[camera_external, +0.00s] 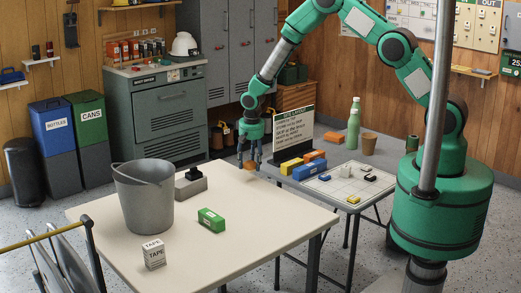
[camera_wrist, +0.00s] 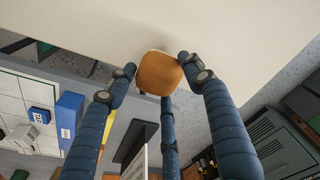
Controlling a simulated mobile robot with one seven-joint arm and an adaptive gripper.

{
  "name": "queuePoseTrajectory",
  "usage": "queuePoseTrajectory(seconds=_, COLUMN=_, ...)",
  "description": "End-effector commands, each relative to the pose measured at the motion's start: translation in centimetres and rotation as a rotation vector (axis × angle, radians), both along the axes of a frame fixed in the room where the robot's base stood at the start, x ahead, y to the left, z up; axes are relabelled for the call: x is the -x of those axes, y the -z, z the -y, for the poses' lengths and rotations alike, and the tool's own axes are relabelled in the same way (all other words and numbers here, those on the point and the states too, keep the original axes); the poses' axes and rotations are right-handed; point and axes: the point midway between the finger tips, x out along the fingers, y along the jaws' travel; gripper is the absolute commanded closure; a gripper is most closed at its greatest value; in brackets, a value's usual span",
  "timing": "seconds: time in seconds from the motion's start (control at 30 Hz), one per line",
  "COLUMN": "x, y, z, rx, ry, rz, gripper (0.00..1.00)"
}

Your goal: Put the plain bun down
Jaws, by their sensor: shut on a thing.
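The plain bun (camera_external: 249,166) is small, round and orange-brown. It is between the fingers of my gripper (camera_external: 249,163) near the far edge of the cream table (camera_external: 270,215). In the wrist view the bun (camera_wrist: 160,74) shows between the blue fingertips of my gripper (camera_wrist: 158,75), which are shut on it. The cream tabletop (camera_wrist: 220,28) fills the top of that view, with the bun over its edge in the picture. I cannot tell whether the bun touches the tabletop.
A grey bucket (camera_external: 144,198), a black-topped grey box (camera_external: 191,184), a green box (camera_external: 211,219) and a tape box (camera_external: 153,254) stand on the cream table. A grey table (camera_external: 341,151) with blue and orange boxes adjoins at right. The cream table's right part is clear.

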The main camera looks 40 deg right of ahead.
Motion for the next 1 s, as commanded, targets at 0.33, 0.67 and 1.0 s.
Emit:
queuePoseTrajectory(seconds=0.33, x=1.0, y=-0.1, z=-0.2, rx=0.000, ry=0.001, rz=0.001, gripper=0.79)
queuePoseTrajectory(seconds=0.67, x=5.7, y=-0.4, z=-0.6, rx=-0.001, ry=0.003, rz=0.001, gripper=0.79)
queuePoseTrajectory(seconds=1.0, x=12.5, y=-0.5, z=-0.7, rx=-0.007, ry=0.008, rz=0.002, gripper=0.79)
